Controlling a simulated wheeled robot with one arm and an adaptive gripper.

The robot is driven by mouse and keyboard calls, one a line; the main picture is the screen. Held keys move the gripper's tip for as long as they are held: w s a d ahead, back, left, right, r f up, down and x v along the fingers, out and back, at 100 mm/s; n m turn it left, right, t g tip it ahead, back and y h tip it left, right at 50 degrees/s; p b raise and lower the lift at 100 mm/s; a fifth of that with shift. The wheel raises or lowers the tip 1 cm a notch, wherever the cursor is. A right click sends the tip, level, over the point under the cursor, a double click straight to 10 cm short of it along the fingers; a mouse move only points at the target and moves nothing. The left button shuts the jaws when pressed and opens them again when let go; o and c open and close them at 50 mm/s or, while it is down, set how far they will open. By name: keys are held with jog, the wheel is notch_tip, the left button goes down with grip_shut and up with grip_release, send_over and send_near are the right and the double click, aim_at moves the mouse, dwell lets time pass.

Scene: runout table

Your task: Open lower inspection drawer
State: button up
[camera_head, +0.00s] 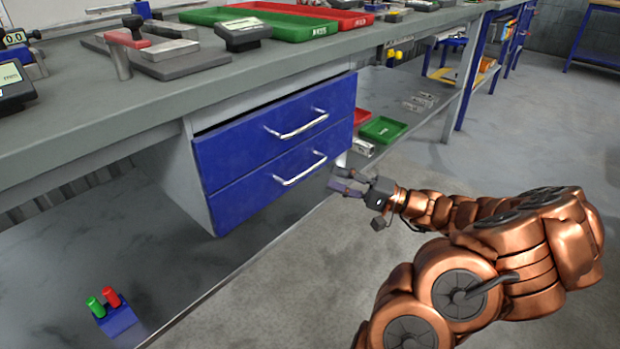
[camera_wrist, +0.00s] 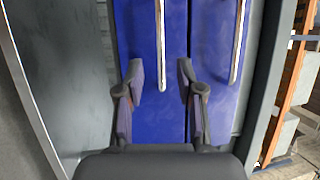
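A blue two-drawer unit hangs under the grey bench. The lower drawer (camera_head: 265,188) has a silver bar handle (camera_head: 300,169), and its front looks flush with the upper drawer (camera_head: 275,132). My gripper (camera_head: 339,180) is at the right end of the lower drawer, just off the right end of its handle. In the wrist view my gripper (camera_wrist: 161,78) is open, with nothing held. The lower handle (camera_wrist: 161,45) runs down the picture, its near end in line with the gap between my fingers. Contact cannot be told.
The upper handle (camera_head: 297,124) runs parallel to the lower one, and shows at right in the wrist view (camera_wrist: 238,40). The bench top (camera_head: 100,110) overhangs the drawers. A low shelf (camera_head: 90,250) below holds a blue block (camera_head: 117,321) with green and red pegs. Floor in front is clear.

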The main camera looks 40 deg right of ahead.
aim_at(310, 167)
jog(key=shift+b+x, duration=1.05)
jog(key=shift+x, duration=2.75)
grip_shut()
